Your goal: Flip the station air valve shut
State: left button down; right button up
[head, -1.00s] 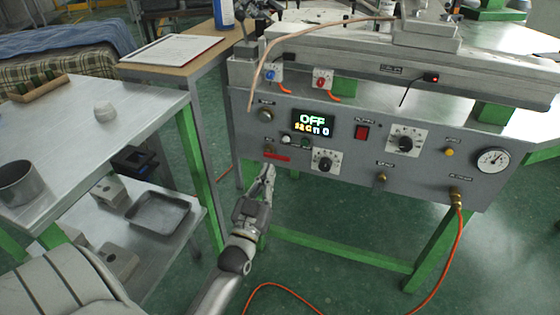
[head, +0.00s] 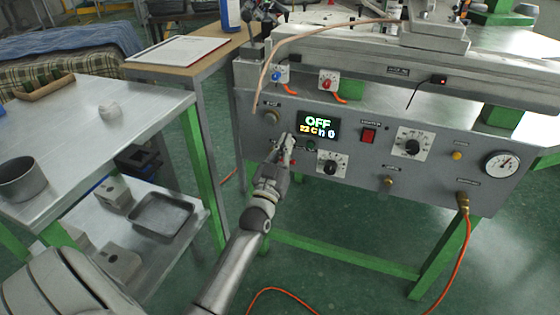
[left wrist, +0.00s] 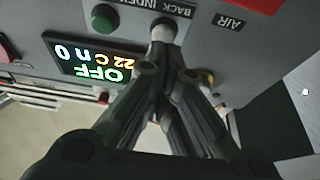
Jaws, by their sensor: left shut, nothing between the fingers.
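The station's grey front panel (head: 340,187) carries the controls. My left gripper (head: 287,141) is shut and empty, fingers pointing at the panel just left of the lit display. In the left wrist view the closed fingertips (left wrist: 163,62) are at a pale round button (left wrist: 163,32) between the INDEX and BACK labels; I cannot tell whether they touch it. The AIR label (left wrist: 230,20) is to the right of the fingertips. A red part, likely the air valve's lever (left wrist: 262,4), is cut off at the top edge there. In the head view my gripper mostly hides the valve.
The display (head: 318,126) reads OFF. A green button (left wrist: 103,20), a red switch (head: 368,136) and dials surround it. A metal table (head: 90,120) with a pot (head: 22,180) stands left. An orange hose (head: 463,255) hangs at right.

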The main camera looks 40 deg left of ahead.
aim_at(291, 162)
pick_arm(q)
notch_tip(291, 162, down, 4)
jog(key=shift+s+b, duration=0.15)
jog(key=shift+b, duration=0.25)
pick_arm(e)
jog(key=shift+f, duration=0.75)
